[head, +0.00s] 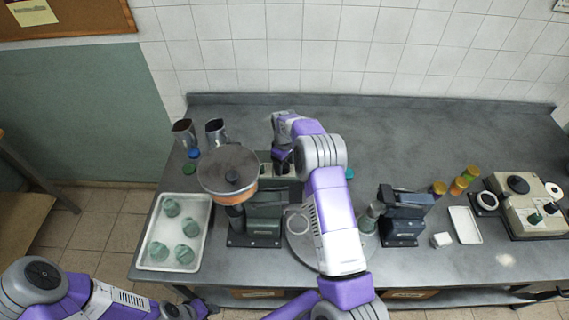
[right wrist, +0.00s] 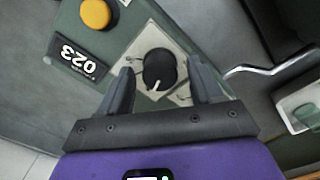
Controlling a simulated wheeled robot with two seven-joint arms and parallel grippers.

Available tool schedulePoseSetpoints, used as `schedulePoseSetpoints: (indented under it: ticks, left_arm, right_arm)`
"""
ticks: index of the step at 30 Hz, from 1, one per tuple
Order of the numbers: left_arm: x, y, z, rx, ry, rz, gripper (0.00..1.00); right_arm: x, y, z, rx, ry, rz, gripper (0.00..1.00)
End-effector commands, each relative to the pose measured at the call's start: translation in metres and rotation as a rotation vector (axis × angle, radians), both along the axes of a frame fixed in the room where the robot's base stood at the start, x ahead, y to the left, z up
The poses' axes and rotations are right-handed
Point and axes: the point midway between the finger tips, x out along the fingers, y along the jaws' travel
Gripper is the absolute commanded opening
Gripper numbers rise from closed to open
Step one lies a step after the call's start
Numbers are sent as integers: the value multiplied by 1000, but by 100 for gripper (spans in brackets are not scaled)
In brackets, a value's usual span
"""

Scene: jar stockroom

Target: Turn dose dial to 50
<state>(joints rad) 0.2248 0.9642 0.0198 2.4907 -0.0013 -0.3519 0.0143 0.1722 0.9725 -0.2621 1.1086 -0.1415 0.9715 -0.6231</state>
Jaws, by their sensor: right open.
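The dose dial (right wrist: 158,68) is a black round knob with a white pointer on a pale square plate, seen in the right wrist view. Its pointer faces down and slightly left in that picture. A black display (right wrist: 78,59) beside it appears to read 023, turned upside down. My right gripper (right wrist: 161,72) is open, one finger on each side of the knob, with gaps visible; I cannot tell the depth. In the head view my right gripper (head: 283,160) is at the machine near the back, and the dial is hidden. My left gripper (head: 188,309) is low at the bottom edge, barely visible.
An orange button (right wrist: 96,13) is near the dial, and a bent metal rod (right wrist: 270,68) lies right of the gripper. A tray (head: 143,252) of green jars is at left. A round hopper (head: 222,160) stands left of my right arm. The back right counter is clear.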

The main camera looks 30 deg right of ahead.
Motion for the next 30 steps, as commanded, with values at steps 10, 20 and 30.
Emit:
schedulePoseSetpoints:
  ticks: [10, 20, 30]
  left_arm:
    - [0, 0, 0, 0, 0, 0, 43]
    - [0, 0, -2, 0, 0, 0, 43]
    - [0, 0, -12, 0, 0, 0, 43]
  right_arm:
    - [0, 0, 0, 0, 0, 0, 18]
    - [0, 0, 0, 0, 0, -29, 9]
    - [0, 0, 0, -1, 0, -234, 9]
